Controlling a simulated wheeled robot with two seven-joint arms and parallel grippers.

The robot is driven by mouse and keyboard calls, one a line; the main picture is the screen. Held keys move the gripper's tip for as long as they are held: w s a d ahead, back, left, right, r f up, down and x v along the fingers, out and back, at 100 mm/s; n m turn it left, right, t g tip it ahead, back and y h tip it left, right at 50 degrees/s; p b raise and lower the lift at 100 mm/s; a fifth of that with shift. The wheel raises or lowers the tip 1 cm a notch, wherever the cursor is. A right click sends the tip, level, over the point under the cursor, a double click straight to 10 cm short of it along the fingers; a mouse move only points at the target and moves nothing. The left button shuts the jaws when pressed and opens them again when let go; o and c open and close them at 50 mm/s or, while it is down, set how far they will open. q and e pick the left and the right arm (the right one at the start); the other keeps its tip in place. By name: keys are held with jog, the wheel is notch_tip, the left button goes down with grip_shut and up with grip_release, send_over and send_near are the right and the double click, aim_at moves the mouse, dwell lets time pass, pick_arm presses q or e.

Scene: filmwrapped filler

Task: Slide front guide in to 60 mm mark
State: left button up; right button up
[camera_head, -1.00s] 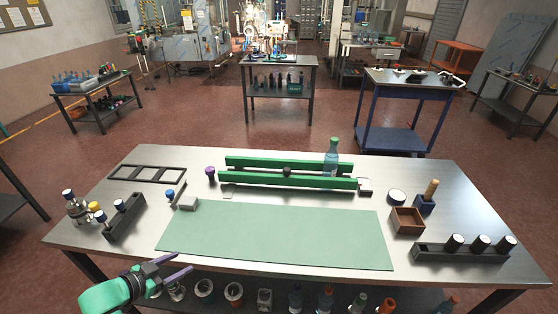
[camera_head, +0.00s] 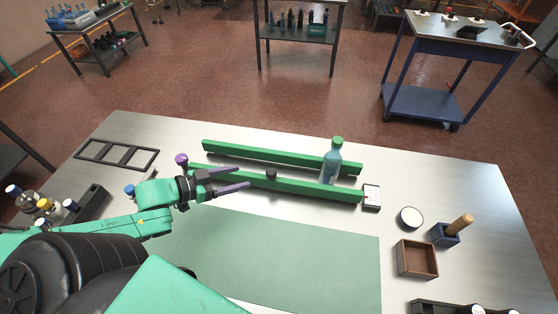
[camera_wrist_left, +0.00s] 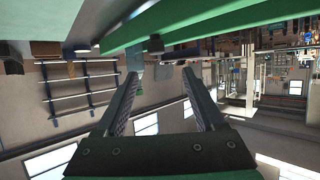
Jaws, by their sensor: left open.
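The front guide (camera_head: 315,189) is the nearer of two long green rails on the metal table, with a black knob (camera_head: 271,175) near its middle. The rear guide (camera_head: 270,154) lies roughly parallel behind it. A clear bottle with a green cap (camera_head: 331,160) stands between the rails near their right end. My left gripper (camera_head: 243,178) is open and empty, its purple-grey fingers pointing right toward the knob, a short gap away. In the left wrist view, green rails cross above the open fingers (camera_wrist_left: 160,75). Any scale marks are too small to read. My right gripper is out of view.
A purple knob (camera_head: 181,159) stands by the rails' left end, and a small white-topped box (camera_head: 371,197) by the right end. A green mat (camera_head: 290,255) covers the front. A wooden box (camera_head: 417,259) and round white-topped item (camera_head: 411,218) are at right.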

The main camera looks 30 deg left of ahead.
aim_at(270, 172)
pick_arm(q)
jog(key=b+x, duration=0.2)
jog(key=x, duration=0.1)
jog(key=b+x, duration=0.3)
jog(key=x, duration=0.1)
jog(key=shift+s+d+f, duration=0.15)
jog(key=shift+s+f, duration=0.1)
jog(key=b+x, duration=0.1)
jog(key=x, duration=0.1)
jog(key=shift+w+d+b, duration=0.1)
jog(key=shift+w+b, duration=0.2)
jog(key=shift+b, duration=0.1)
jog(key=shift+w+d+f, duration=0.1)
jog(key=shift+w+d, duration=0.15)
jog(key=shift+b+x, duration=0.45)
jog(key=shift+x, duration=0.7)
jog(key=shift+s, duration=0.1)
jog(key=c, duration=0.9)
grip_shut()
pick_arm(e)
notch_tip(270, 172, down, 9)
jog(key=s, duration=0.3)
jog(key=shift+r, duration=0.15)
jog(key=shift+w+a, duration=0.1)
